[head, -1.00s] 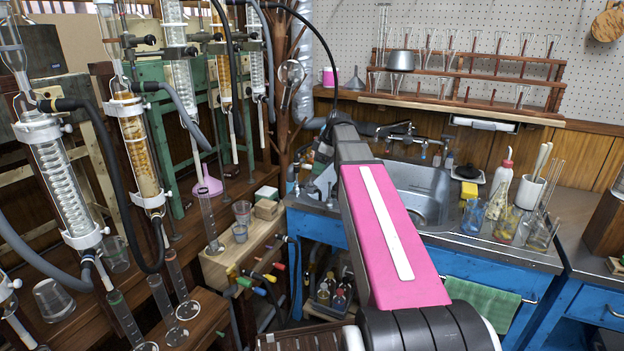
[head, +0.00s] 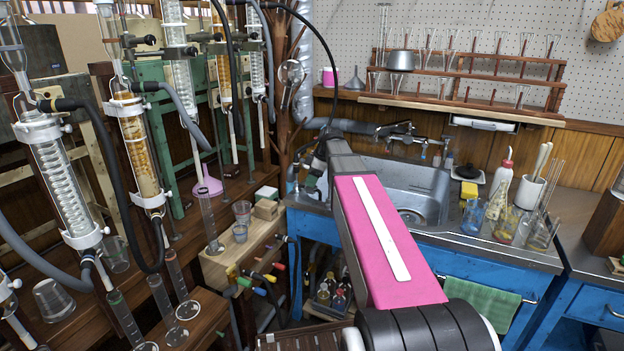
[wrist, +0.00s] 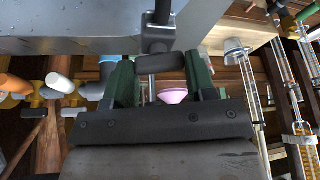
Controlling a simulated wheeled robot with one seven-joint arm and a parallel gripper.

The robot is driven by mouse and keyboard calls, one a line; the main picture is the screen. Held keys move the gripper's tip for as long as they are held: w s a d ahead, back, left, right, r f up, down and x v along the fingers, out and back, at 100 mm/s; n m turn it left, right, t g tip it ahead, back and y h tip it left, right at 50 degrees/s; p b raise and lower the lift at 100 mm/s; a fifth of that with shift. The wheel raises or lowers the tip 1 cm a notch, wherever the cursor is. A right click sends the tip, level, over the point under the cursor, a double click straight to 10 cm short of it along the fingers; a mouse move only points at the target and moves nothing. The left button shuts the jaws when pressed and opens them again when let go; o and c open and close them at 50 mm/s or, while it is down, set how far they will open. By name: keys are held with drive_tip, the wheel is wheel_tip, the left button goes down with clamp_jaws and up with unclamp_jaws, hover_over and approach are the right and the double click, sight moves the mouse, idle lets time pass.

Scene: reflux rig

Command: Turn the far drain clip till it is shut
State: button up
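In the wrist view my gripper (wrist: 161,80) has its two green fingers set wide apart. A dark grey bar-shaped handle (wrist: 170,68) on a dark stem (wrist: 158,32) shows in the gap between the fingertips. It looks like the drain clip, but I cannot be sure it is the far one. Its ends lie close to both fingers; I cannot tell whether they touch. In the head view my gripper (head: 316,178) is small and partly hidden by my arm, at the left end of the sink bench. The clip cannot be made out there.
The grey sink bench edge (wrist: 70,45) is close above the fingers in the wrist view. Coloured handles, one orange (wrist: 16,84), are at its left. A pink funnel (wrist: 173,96) shows beyond. In the head view, glass condensers (head: 65,185) crowd the left; the sink (head: 400,185) is behind my arm.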

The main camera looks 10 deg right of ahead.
drive_tip(key=shift+s+m+t, duration=0.15)
drive_tip(key=shift+m+t, duration=0.35)
drive_tip(key=shift+m, duration=0.7)
drive_tip(key=shift+m+t+h, duration=0.3)
drive_tip(key=shift+m+h, duration=0.1)
drive_tip(key=shift+m, duration=0.8)
drive_tip(key=o, duration=0.9)
drive_tip(key=shift+o, duration=0.2)
drive_tip(key=v, duration=1)
drive_tip(key=shift+d+r, duration=0.15)
drive_tip(key=shift+r, duration=0.2)
drive_tip(key=shift+s, duration=0.1)
